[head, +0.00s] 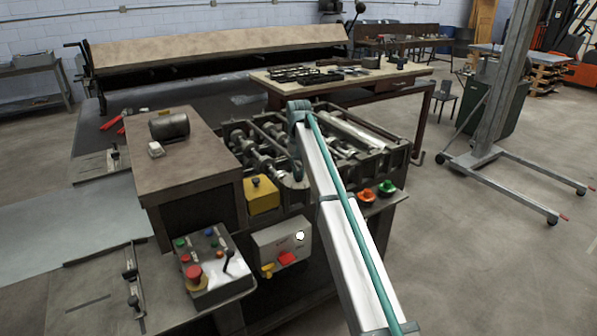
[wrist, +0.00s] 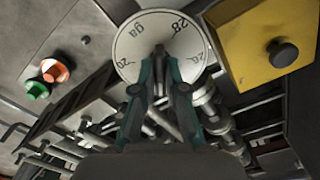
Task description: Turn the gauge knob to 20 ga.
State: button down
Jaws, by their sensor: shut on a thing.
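The gauge dial (wrist: 133,50) is a white round plate at the top middle of the wrist view, with "28", "ga" and "20" printed on it and another number at its right edge, hard to read. A dark knob sits at its centre, mostly hidden by my fingertips. My gripper (wrist: 160,58) is shut on this knob, its two teal-and-dark fingers reaching up from the bottom. Where the knob's pointer stands cannot be made out. In the head view my arm covers the front of the roller machine (head: 400,160), and the dial does not show.
A yellow box (wrist: 232,50) with a black knob is close right of the dial. Orange (wrist: 55,70) and green (wrist: 37,89) knobs are to its left. In the head view a grey switch box (head: 270,240) and a control panel (head: 212,265) are left of my arm.

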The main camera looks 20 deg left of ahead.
jog(key=shift+m, duration=0.4)
jog(key=m, duration=1.2)
jog(key=shift+m, duration=0.3)
jog(key=m, duration=0.4)
jog(key=shift+r, duration=0.1)
jog(key=c, duration=1.2)
grip_release()
